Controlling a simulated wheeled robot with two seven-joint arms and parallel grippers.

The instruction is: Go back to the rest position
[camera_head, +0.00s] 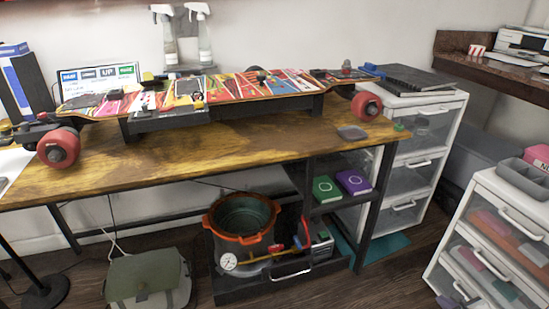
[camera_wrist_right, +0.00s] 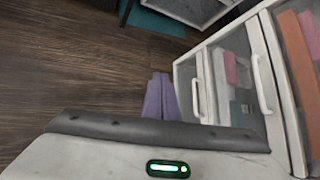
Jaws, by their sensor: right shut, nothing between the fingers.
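My right gripper (camera_wrist_right: 160,77) shows in the right wrist view as two narrow purple-grey fingers side by side. It is shut and empty, pointing over the dark wood floor beside a white drawer unit. I cannot clearly make it out in the head view. My left gripper is in neither view. A long skateboard (camera_head: 230,92) with a colourful deck and red wheels lies across the wooden workbench (camera_head: 230,145) in the head view. The pale body with a green light low in the wrist view is mine.
A white drawer unit (camera_head: 510,200) stands at the right; it also shows in the wrist view (camera_wrist_right: 275,90). Another drawer unit (camera_head: 425,98) stands at the bench's right end. A pot (camera_head: 243,215) and a green bag (camera_head: 148,278) are below the bench. Floor (camera_wrist_right: 70,60) is clear left of my fingers.

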